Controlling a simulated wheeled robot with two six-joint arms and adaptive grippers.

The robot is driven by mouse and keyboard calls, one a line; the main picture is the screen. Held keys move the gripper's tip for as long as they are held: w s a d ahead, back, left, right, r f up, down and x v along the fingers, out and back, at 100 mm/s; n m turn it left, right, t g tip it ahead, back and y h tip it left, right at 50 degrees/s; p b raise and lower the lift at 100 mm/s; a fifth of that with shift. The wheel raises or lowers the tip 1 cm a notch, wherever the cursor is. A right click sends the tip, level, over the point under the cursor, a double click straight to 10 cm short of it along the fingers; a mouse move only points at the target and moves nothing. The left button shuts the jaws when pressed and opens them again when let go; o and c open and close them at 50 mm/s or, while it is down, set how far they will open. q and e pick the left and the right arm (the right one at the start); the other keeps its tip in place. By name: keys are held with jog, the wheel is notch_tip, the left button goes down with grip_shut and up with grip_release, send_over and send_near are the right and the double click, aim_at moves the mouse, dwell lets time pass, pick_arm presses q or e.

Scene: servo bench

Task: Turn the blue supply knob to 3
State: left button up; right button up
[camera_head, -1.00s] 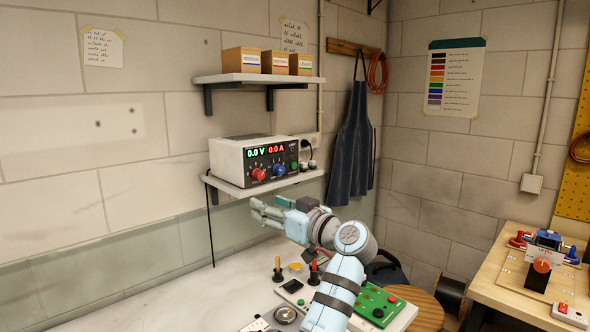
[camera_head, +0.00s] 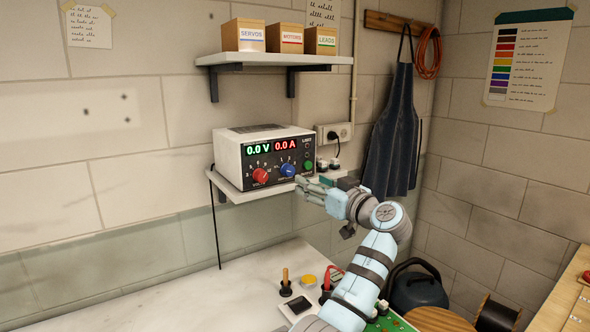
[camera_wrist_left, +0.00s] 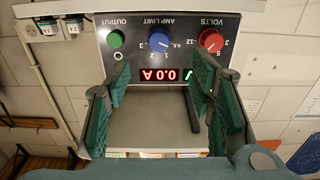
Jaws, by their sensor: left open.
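The power supply (camera_head: 228,157) sits on a wall shelf, its displays reading 0.0 V and 0.0 A. My left gripper (camera_head: 302,186) is open, just in front of and slightly below right of the blue knob in the head view. Its green fingers (camera_wrist_left: 160,78) are apart with nothing between them. My right gripper is out of view.
A green output button (camera_head: 308,165) is right of the blue knob, close to the gripper. An upper shelf (camera_head: 275,59) holds boxes above the supply. A wall socket (camera_head: 334,133) and an apron (camera_head: 392,130) are to the right. The bench below is clear at left.

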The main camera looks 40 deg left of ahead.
aim_at(291, 172)
pick_arm(q)
jog(key=x, duration=0.3)
jog(key=p+x, duration=0.1)
jog(key=x, duration=0.1)
jog(key=shift+s+a+r, duration=0.2)
jog(key=shift+a+r, duration=0.1)
jog(key=shift+a, duration=0.05)
jog(key=a, duration=0.1)
jog(key=w+a, duration=0.1)
jog(key=a, duration=0.1)
jog(key=w+a+f, duration=0.1)
jog(key=shift+w+a+p, duration=0.25)
jog(key=shift+a+p, duration=0.05)
jog(key=shift+s+d+r, duration=0.1)
jog(key=shift+s+r, duration=0.05)
jog(key=shift+s, duration=0.15)
jog(key=shift+c, duration=0.4)
jog(key=shift+w, duration=0.1)
grip_shut()
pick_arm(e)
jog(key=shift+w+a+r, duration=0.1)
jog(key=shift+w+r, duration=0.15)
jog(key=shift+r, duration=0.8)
